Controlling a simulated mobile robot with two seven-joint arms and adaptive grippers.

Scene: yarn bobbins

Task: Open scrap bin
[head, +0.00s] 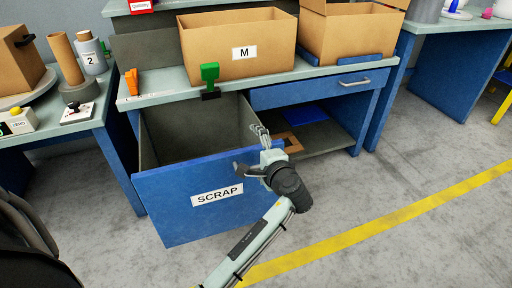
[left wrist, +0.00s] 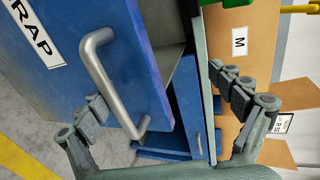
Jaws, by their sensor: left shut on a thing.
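The scrap bin (head: 165,205) is a blue-fronted bin with a white SCRAP label under the workbench. It stands pulled out, and its grey inside (head: 195,128) shows empty from above. My left gripper (head: 262,145) is at the right end of the bin's front, near its upper edge. In the left wrist view the silver bar handle (left wrist: 106,78) on the blue front (left wrist: 145,60) lies between the spread fingers of my left gripper (left wrist: 165,95). It is shut on the bin; the exact contact is hard to see. My right gripper is not in view.
The workbench top (head: 165,90) carries a cardboard box marked M (head: 225,58), a green clamp-like piece (head: 209,73) and an orange one (head: 131,80). A closed blue drawer (head: 300,93) is right of the bin. Side tables stand left and right. The floor (head: 370,185) in front is clear.

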